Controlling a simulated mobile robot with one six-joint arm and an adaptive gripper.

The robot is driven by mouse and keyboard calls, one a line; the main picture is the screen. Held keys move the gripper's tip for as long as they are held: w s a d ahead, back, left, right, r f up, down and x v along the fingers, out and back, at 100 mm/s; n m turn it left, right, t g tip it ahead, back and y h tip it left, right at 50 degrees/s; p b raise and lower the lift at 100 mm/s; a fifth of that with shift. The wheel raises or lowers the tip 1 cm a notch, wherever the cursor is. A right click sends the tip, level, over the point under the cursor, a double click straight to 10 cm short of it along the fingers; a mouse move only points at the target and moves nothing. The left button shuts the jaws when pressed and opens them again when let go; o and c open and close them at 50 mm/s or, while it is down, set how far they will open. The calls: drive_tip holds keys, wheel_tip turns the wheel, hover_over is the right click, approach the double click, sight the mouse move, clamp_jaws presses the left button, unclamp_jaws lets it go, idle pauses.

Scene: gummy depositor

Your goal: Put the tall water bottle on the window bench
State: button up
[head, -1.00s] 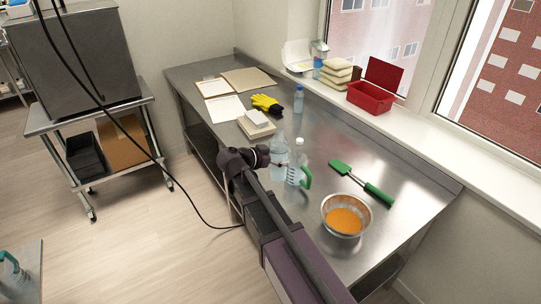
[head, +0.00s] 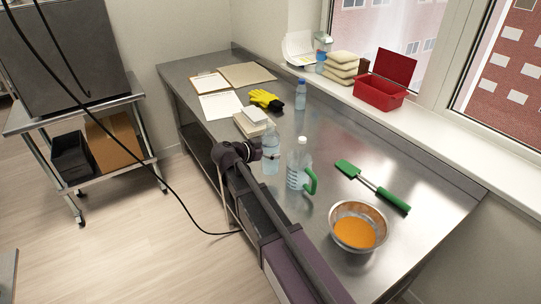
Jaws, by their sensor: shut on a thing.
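The tall water bottle (head: 270,143) is clear, pale blue and upright, in the head view near the front edge of the steel window bench (head: 330,147). My gripper (head: 274,156) is shut on its side from the left; the fingers are small and partly hard to see. The bottle's base appears at or just above the bench top; I cannot tell if it touches. A jug with a green handle (head: 297,168) stands on the bench just right of the bottle, with a small gap between them.
A bowl of orange liquid (head: 354,233) and a green spatula (head: 373,186) lie to the right. A red box (head: 380,93) is on the sill.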

drive_tip(key=w+f+b, duration=0.1)
drive_tip(key=w, duration=1.3)
drive_tip(key=shift+w+d+f, duration=0.2)
drive_tip(key=shift+w+d, duration=0.05)
drive_tip(key=shift+w, duration=0.1)
drive_tip(key=shift+w+f+b, duration=0.35)
drive_tip(key=shift+f+b, duration=0.55)
drive_tip(key=shift+b, duration=0.15)
drive_tip(key=shift+w+f+b, duration=0.3)
drive_tip(key=shift+f+b, duration=0.6)
drive_tip(key=shift+b, duration=0.1)
drive_tip(key=shift+f, duration=0.1)
drive_tip(key=o, duration=1)
